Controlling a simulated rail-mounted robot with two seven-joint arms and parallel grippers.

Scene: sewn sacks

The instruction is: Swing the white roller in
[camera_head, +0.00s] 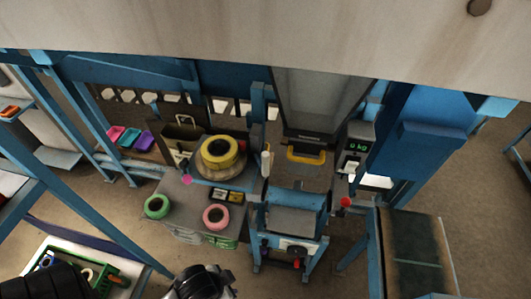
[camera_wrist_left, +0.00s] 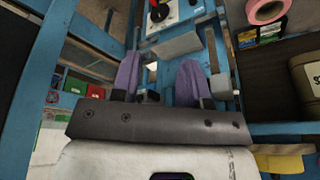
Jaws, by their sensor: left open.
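A slim white upright piece (camera_head: 266,162), which looks like the white roller, stands at the left of the blue stand (camera_head: 262,222), below the hopper. It is small, and I cannot tell how it is mounted. I cannot make out the roller for sure in the left wrist view. My left gripper (camera_wrist_left: 160,80) shows two purple-grey fingers, spread apart with nothing held between them. The blue frame of the stand lies beyond the fingers. In the head view only dark parts of my arm show at the bottom edge. My right gripper is not in view.
The hopper (camera_head: 315,105) hangs above the stand, with a yellow handle (camera_head: 306,156). A scale display (camera_head: 358,148) and a red knob (camera_head: 345,202) are at right. A grey table holds a yellow roll (camera_head: 220,152), green tape (camera_head: 157,206) and pink tape (camera_head: 216,217). A conveyor (camera_head: 412,250) stands right.

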